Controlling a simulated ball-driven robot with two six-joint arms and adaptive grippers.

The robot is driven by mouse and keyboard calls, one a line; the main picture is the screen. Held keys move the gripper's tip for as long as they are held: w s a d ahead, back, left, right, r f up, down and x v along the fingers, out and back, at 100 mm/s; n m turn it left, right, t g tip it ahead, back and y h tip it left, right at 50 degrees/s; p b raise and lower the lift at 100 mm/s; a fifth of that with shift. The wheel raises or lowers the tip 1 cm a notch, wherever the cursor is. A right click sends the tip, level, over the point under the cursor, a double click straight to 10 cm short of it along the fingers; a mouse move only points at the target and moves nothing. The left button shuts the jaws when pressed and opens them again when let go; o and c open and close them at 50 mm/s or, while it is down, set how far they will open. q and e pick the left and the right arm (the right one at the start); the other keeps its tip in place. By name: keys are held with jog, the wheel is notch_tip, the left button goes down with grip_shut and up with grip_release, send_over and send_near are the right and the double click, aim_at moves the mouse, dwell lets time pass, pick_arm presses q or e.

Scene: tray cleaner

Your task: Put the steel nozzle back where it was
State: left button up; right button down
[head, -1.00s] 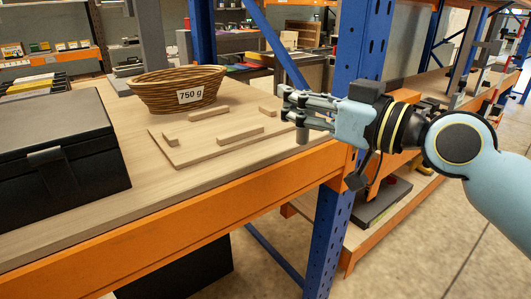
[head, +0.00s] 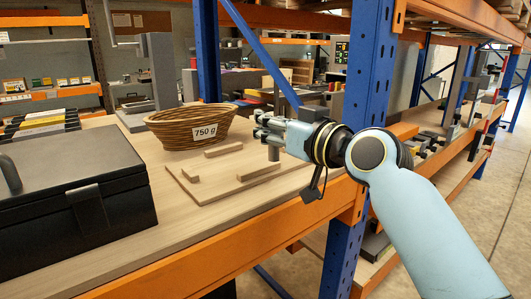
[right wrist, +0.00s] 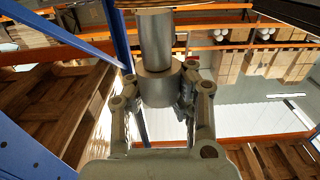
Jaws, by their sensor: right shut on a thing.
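My right gripper (head: 266,132) is shut on the steel nozzle (head: 273,153), a grey cylinder that hangs upright beneath the fingers. In the right wrist view, the nozzle (right wrist: 156,45) sits between both fingers, with a wider collar at the grip and a narrower shaft. The gripper is over the right, far part of a flat wooden board (head: 215,190) with several raised wooden strips. I cannot tell whether the nozzle's lower end touches the board. My left gripper is not in view.
A wicker basket (head: 180,130) marked 750 g stands behind the board. A black case (head: 65,195) is at the left. A blue rack post (head: 362,110) stands right of the board, and the orange beam (head: 225,240) edges the bench. Bare bench top lies between case and board.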

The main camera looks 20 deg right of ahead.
jog(key=shift+s+a+f, duration=0.5)
jog(key=shift+s+f, duration=0.05)
jog(key=shift+s, duration=0.15)
jog(key=shift+f+b, duration=0.45)
jog(key=shift+f, duration=1.55)
jog(key=shift+f, duration=0.2)
jog(key=c, duration=1.2)
grip_release()
jog(key=shift+r, duration=0.15)
jog(key=shift+s+d, duration=0.1)
jog(key=shift+s, duration=0.15)
jog(key=v, duration=1.1)
jog(key=shift+s+d, duration=0.1)
jog(key=shift+s, duration=0.1)
